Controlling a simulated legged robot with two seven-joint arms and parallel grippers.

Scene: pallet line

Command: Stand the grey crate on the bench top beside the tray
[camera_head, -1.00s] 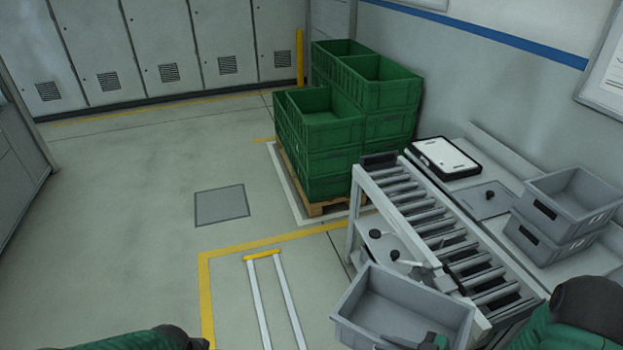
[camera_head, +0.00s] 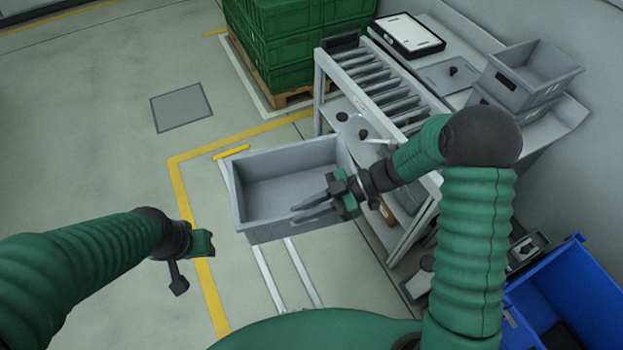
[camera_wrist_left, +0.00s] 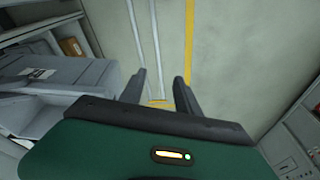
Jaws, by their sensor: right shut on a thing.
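The grey crate (camera_head: 262,225) is open and empty, off the front left side of the roller conveyor and above the floor. My right gripper (camera_head: 315,209) is shut on the crate's right wall. My left gripper (camera_head: 190,262) is left of the crate, apart from it. Its two fingers (camera_wrist_left: 158,88) stand apart with nothing between them in the left wrist view, where a grey crate side (camera_wrist_left: 75,80) shows at left. The bench top (camera_head: 545,130) runs along the wall at right. A flat white, black-rimmed tray-like piece (camera_head: 408,33) lies at its far end.
The roller conveyor (camera_head: 365,75) stands between the crate and the bench. Stacked grey crates (camera_head: 530,75) occupy the bench's right part; a flat grey plate with a knob (camera_head: 448,72) lies between. Green crates (camera_head: 300,45) stand behind. A blue bin (camera_head: 575,300) is at lower right.

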